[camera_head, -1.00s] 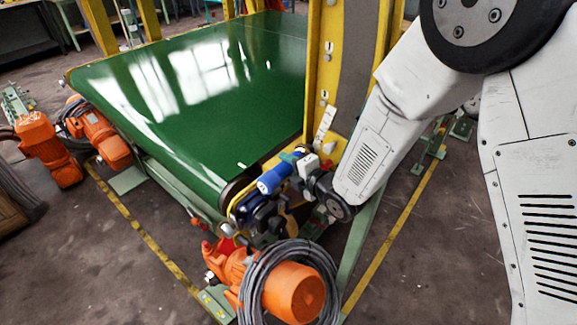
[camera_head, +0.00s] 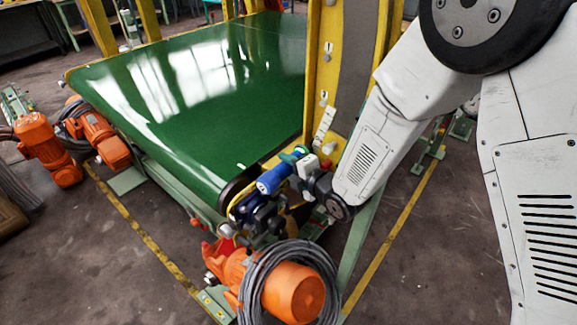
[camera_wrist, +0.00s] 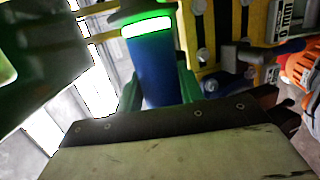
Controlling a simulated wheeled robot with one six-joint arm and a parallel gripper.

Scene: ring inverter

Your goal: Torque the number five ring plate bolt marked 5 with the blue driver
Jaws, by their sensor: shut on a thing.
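The blue driver (camera_head: 275,179) is in my gripper (camera_head: 293,170), beside the near corner of the green belt. It lies tilted in the head view, with a glowing green band at its upper right end. In the wrist view the blue driver (camera_wrist: 150,68) stands between the green fingers of my gripper (camera_wrist: 158,95), which are shut on it, and the bright green band circles its top. Dark round bolt-like parts (camera_wrist: 203,55) show on a yellow plate to its right. No 5 mark is readable, and I cannot tell whether the driver's tip touches a bolt.
The green belt (camera_head: 190,90) fills the middle left. A yellow upright (camera_head: 315,60) with a white label (camera_head: 324,121) stands beside my arm. An orange motor (camera_head: 294,292) with coiled grey cable (camera_head: 255,270) is in front. More orange motors (camera_head: 45,150) stand left.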

